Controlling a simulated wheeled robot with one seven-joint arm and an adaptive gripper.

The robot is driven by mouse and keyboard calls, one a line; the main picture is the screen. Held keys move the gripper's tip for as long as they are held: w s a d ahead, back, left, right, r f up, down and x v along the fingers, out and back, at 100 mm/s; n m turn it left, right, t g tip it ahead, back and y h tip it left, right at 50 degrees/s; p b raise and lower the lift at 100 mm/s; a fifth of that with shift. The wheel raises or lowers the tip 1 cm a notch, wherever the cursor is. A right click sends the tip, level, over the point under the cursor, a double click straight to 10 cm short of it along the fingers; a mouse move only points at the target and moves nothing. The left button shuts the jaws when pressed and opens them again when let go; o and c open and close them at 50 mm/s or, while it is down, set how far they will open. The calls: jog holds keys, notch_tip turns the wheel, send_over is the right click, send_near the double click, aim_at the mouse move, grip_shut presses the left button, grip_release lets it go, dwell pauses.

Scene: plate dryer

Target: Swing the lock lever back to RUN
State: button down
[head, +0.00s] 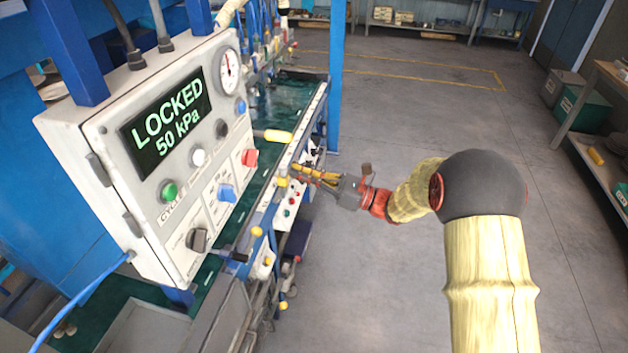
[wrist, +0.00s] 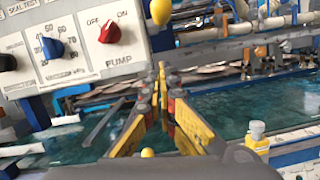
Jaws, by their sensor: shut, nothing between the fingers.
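The white control box (head: 105,160) carries a display (head: 166,125) reading LOCKED and 50 kPa. A lever with a yellow grip (head: 278,136) sticks out to the right from the box's side; it looks like the lock lever, but I see no RUN mark. A yellow knob (wrist: 159,11) at the top of the wrist view seems to be its end. My gripper (head: 297,173) is shut and empty, below and slightly right of the yellow grip in the head view and apart from it. In the wrist view its fingertips (wrist: 162,76) meet below the yellow knob.
A red PUMP knob (head: 250,157), a blue knob (head: 226,192) and a black knob (head: 197,240) stand out from the box face. The machine's long white rail (head: 300,125) runs behind my fingers. Open grey floor (head: 400,130) lies to the right.

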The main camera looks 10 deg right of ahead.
aim_at(263, 136)
jog(key=shift+w+a+r+b, duration=0.3)
jog(key=shift+a+r, duration=0.15)
jog(key=shift+r, duration=0.35)
jog(key=shift+w+a+r+b, duration=0.3)
jog(key=shift+a+r, duration=0.2)
jog(key=shift+r, duration=0.3)
jog(key=shift+w+a+r+b, duration=0.3)
jog(key=shift+a+r, duration=0.15)
jog(key=shift+r, duration=0.35)
jog(key=shift+r+p, duration=0.15)
jog(key=shift+p, duration=0.2)
jog(key=shift+d+r+p, duration=0.1)
jog(key=shift+r+p, duration=0.15)
jog(key=shift+p, duration=0.35)
